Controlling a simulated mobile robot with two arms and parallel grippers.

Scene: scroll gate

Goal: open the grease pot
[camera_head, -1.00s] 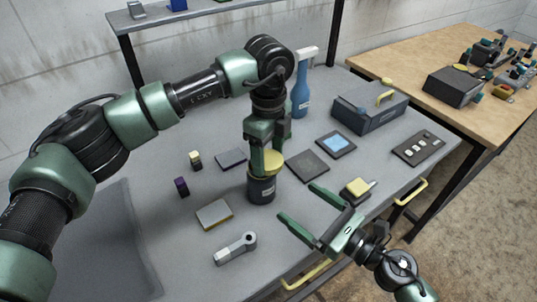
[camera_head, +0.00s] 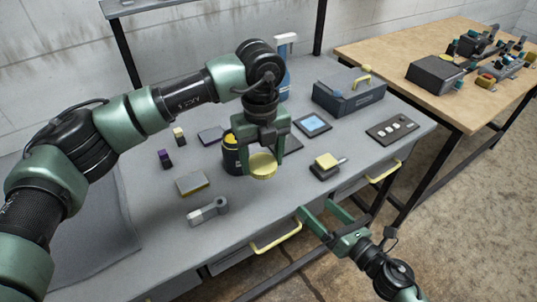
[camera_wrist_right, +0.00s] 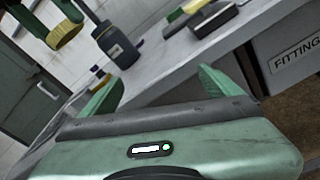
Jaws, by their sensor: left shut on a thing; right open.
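The grease pot (camera_head: 230,157) is a dark, round pot standing on the grey bench, partly hidden behind my left gripper in the head view. It also shows with a pale label in the right wrist view (camera_wrist_right: 118,46). My left gripper (camera_head: 262,158) is shut on the yellow round lid (camera_head: 263,168), held off the pot, in front and to its right. The lid also shows in the right wrist view (camera_wrist_right: 67,36), apart from the pot. My right gripper (camera_head: 320,208) is open and empty at the bench's front edge.
A grey lever (camera_head: 208,211), a flat block (camera_head: 193,184), a small yellow-topped block (camera_head: 326,162) and a switch plate (camera_head: 393,130) lie on the bench (camera_head: 155,215). A toolbox (camera_head: 349,99) and blue bottle (camera_head: 283,80) stand behind. Yellow drawer handles (camera_head: 276,237) stick out in front.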

